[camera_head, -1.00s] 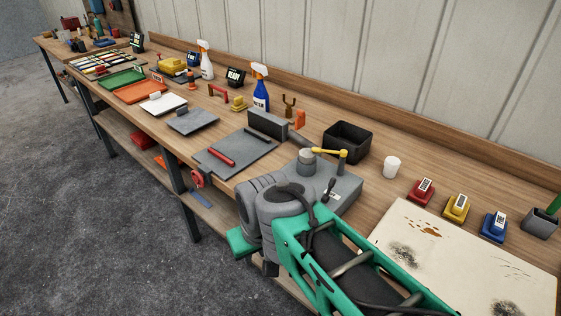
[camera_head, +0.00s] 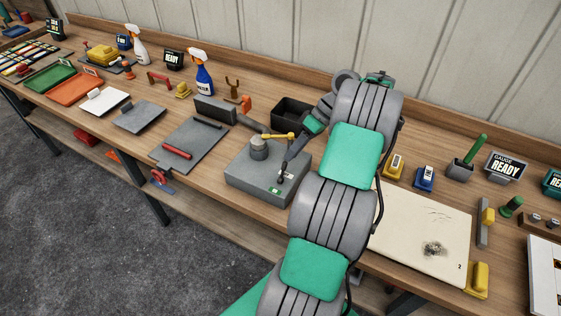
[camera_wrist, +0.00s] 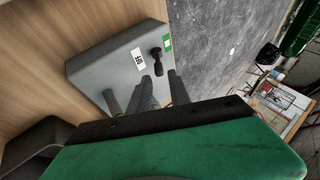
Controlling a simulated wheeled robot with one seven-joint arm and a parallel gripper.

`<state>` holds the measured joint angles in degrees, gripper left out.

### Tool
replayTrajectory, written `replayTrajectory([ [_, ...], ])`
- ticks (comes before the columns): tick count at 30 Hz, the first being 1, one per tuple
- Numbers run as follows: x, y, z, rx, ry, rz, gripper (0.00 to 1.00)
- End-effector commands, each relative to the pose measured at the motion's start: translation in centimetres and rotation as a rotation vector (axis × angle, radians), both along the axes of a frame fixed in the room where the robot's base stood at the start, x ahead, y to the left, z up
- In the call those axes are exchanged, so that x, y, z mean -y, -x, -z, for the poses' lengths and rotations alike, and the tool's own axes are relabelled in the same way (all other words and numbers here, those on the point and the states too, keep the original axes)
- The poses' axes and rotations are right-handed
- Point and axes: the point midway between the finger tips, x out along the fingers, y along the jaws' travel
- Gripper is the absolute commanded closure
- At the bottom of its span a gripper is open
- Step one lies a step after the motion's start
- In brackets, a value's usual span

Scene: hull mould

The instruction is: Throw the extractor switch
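The grey box (camera_head: 245,185) on the bench carries a short black toggle switch (camera_wrist: 157,62) beside a white label and a green one. I take this toggle for the extractor switch; the label text is too small to read. A round grey post with a yellow lever (camera_head: 278,136) stands on the box in the head view. My gripper (camera_head: 289,160) reaches down over the box from the upper right, close to the toggle. In the wrist view my grey fingers (camera_wrist: 160,84) point at the toggle. Contact and the finger gap are unclear.
A black bin (camera_head: 292,112) stands behind the box. A grey plate with a red bar (camera_head: 177,151) lies to its left. A stained pale board (camera_head: 425,225) lies to the right, partly behind my arm. Blue and yellow blocks stand beyond it.

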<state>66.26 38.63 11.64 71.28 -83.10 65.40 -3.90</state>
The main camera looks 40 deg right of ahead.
Motion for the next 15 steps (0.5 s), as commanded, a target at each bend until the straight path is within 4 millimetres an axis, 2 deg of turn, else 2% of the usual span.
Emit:
replayTrajectory([
  [5, -1.1, -0.4, 2.8, 0.000, 0.000, 0.002, 0.76],
  [9, -2.8, -0.9, 4.6, -0.002, -0.002, 0.003, 0.76],
  [15, -4.1, -1.5, 6.1, 0.000, 0.000, 0.005, 0.76],
])
